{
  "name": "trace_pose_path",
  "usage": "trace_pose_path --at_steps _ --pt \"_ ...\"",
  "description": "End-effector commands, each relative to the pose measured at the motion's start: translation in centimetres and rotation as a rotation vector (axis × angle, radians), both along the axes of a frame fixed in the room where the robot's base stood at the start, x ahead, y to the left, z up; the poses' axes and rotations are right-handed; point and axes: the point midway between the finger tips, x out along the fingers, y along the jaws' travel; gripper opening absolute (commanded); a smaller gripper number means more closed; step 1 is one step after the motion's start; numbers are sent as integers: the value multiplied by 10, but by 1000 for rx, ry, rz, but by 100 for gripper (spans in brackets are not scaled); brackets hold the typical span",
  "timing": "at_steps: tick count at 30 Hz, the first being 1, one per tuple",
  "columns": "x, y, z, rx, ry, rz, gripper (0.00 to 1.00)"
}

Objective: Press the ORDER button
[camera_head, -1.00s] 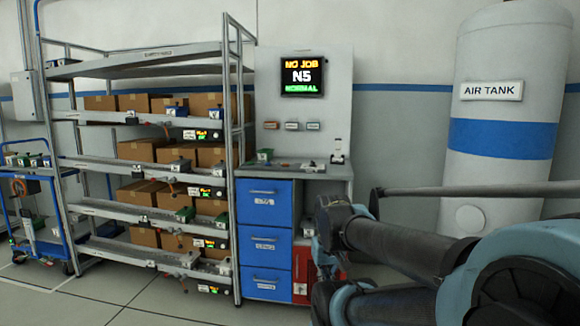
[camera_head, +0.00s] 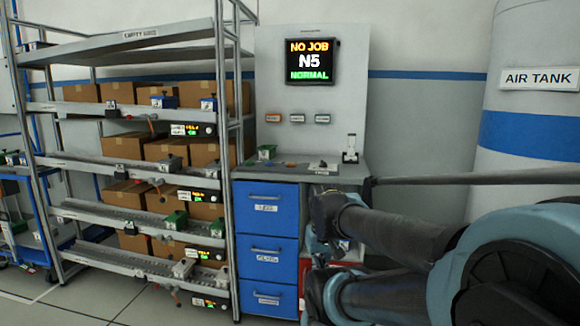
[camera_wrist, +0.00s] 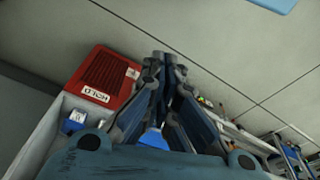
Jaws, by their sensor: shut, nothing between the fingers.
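Three small labelled button boxes sit in a row on the grey upright panel (camera_head: 350,70) in the head view: a left one (camera_head: 273,118), a middle one (camera_head: 297,118) and a right one (camera_head: 322,118). Their lettering is too small to read, so I cannot tell which is ORDER. A screen (camera_head: 309,62) above them reads NO JOB, N5, NORMAL. My gripper (camera_wrist: 160,62) is shut and empty in the wrist view, pointing away from the camera beside a red HOLD bin. I cannot make out its fingertips in the head view, where my arm is low at the right, apart from the buttons.
A bench top (camera_head: 345,173) with small items juts out below the panel, over blue drawers (camera_head: 267,211). The red HOLD bin (camera_wrist: 105,75) shows in the wrist view. A rack (camera_head: 226,130) of cardboard boxes stands left, an air tank (camera_head: 530,130) right. Floor ahead is clear.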

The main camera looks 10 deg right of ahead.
Motion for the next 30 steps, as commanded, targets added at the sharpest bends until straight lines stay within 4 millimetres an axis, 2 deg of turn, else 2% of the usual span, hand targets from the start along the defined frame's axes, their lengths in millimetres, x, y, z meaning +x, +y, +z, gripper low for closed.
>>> trace_pose_path --at_steps 7,10,14,20,30 --pt "0 0 0 0 0 0 0" --pt "-5 0 9 -3 -17 5 0" --pt "18 -1 30 -14 -42 31 0" --pt "87 -3 89 -53 -121 105 0" --pt "226 -4 182 -140 -263 253 0"
